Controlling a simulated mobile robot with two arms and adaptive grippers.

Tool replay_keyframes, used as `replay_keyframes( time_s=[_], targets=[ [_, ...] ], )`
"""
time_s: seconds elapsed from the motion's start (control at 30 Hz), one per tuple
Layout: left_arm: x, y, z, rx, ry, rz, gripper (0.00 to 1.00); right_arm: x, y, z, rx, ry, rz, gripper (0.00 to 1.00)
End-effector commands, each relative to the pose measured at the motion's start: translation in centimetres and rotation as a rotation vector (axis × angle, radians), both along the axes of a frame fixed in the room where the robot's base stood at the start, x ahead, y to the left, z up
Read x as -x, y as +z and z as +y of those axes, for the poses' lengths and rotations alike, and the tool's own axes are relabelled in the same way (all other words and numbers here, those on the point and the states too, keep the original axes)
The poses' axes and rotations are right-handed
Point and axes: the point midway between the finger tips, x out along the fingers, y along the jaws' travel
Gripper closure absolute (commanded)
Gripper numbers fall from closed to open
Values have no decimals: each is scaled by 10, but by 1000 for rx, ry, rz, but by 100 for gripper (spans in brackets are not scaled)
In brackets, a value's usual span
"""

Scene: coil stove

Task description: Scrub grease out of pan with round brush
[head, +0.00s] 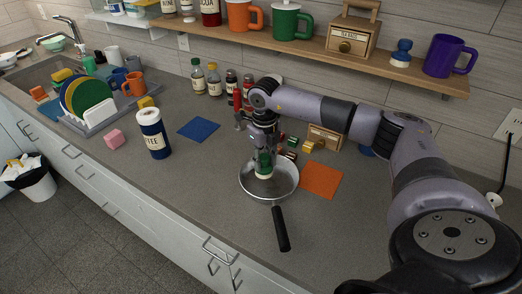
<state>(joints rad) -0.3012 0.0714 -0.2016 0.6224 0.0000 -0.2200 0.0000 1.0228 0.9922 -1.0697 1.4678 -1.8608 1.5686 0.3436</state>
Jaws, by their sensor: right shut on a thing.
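A shallow metal pan (286,185) sits on the grey counter in the middle of the head view. Its black handle (281,229) points toward the counter's front edge. My right gripper (264,152) points down over the pan and is shut on a round brush (264,164) with a green body and a pale lower part. The brush is inside the pan's outline, over its left part; whether it touches the pan's bottom I cannot tell. Any grease is too small to make out. My left gripper is not in view.
An orange square (321,180) lies right of the pan and a blue square (199,128) lies left. Bottles line the back. A shelf (300,43) with mugs hangs above. Front-left counter is clear.

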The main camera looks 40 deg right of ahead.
Motion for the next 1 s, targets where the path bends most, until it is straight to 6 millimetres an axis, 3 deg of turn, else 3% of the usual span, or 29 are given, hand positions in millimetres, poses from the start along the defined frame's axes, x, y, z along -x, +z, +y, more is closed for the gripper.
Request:
replay_keyframes(
  time_s=[0.33,1.0],
  targets=[
    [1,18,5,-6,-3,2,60,0,31,-11,0,-5,-1,93],
    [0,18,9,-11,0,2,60,1,32,-12,0,-4,0,93]
  ],
)
